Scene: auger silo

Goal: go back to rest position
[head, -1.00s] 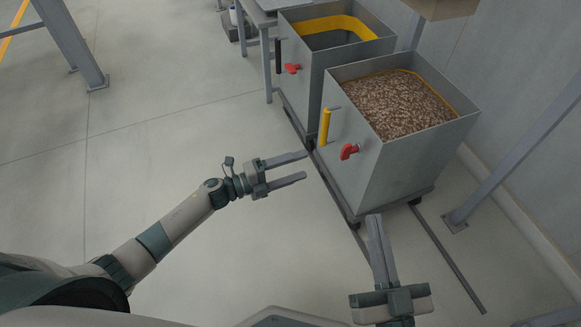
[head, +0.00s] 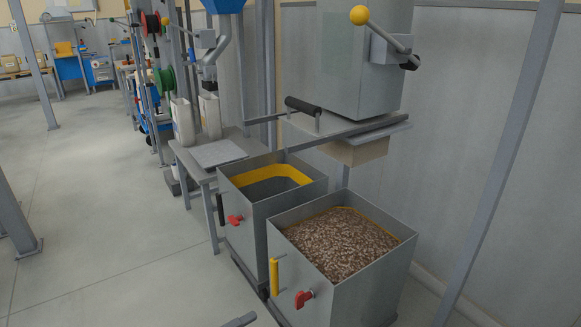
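Only a grey fingertip, which seems to be my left gripper's (head: 242,321), shows at the bottom edge of the head view. It is in front of and to the left of the nearer bin; the rest of the gripper is cut off, so its opening is hidden. My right gripper is out of view. The nearer grey bin (head: 350,290) is filled with brown pellets (head: 342,243) and has a yellow upright handle (head: 274,276) and a red handle (head: 304,298).
A second grey bin (head: 258,214) with a yellow inner band stands behind it. Above are a silo outlet (head: 365,60), a lever with a yellow knob (head: 360,15) and a black-gripped slide handle (head: 303,106). A grey table (head: 182,158) stands further back. The floor at left is open.

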